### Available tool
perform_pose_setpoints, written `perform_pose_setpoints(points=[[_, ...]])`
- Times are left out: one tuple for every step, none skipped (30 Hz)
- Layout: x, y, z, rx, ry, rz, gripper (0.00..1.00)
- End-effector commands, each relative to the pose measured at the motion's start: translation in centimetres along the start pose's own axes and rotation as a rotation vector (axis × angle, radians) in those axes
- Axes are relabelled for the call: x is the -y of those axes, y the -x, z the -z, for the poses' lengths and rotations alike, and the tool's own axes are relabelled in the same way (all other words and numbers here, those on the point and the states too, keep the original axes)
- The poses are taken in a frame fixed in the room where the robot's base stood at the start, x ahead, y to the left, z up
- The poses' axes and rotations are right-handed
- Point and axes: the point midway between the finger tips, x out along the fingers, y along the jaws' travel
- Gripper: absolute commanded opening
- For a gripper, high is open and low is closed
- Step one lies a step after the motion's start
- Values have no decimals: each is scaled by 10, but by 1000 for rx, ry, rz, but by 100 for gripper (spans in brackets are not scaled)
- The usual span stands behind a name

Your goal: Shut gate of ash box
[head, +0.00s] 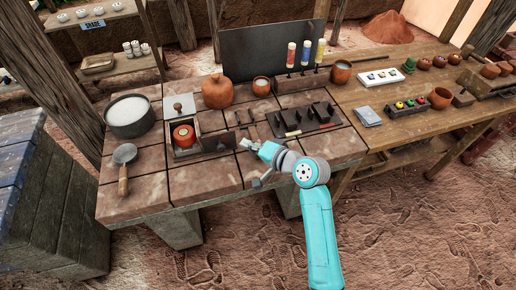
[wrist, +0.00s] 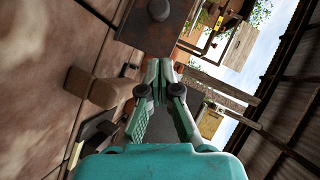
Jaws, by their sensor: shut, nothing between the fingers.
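A small open-topped box (head: 178,153) stands on the tiled bench in the head view, with a round red thing inside. A pale upright panel with a dark knob (head: 179,107) stands at its back; it looks like the gate, standing open. In the wrist view a dark plate with a round knob (wrist: 150,38) shows at the top, probably the same panel. My gripper (head: 243,145) is right of the box, low over the bench, apart from the panel. In the wrist view my gripper (wrist: 164,68) is shut and empty, its fingertips just short of the plate's lower edge.
A dark tool tray (head: 318,124) lies right of my gripper. A round clay jar (head: 217,92) stands behind. A brown block (wrist: 95,89) is beside my fingers in the wrist view.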

Motion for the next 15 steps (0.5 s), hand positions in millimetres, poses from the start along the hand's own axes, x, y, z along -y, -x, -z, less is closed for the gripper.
perform_pose_setpoints(points=[[1, -10, 0, 1, 1, 2, 0], [1, -16, 0, 2, 0, 1, 0], [1, -23, 0, 2, 0, 1, 0], [1, -28, -1, 2, 0, 1, 0], [0, -30, -6, 3, 0, 0, 0], [0, -34, -11, 3, 1, 0, 0], [0, -37, -14, 2, 1, 0, 0], [0, -39, -16, 2, 1, 0, 0], [0, -42, -19, 2, 1, 0, 0], [0, -44, -21, 1, 0, 1, 0], [0, -46, -23, 1, 0, 1, 0], [0, -48, -25, 1, 0, 0, 0], [0, -49, -26, 1, 0, 0, 0], [0, -50, -27, 0, 0, 0, 0], [0, -51, -27, 0, 1, 0, 0]])
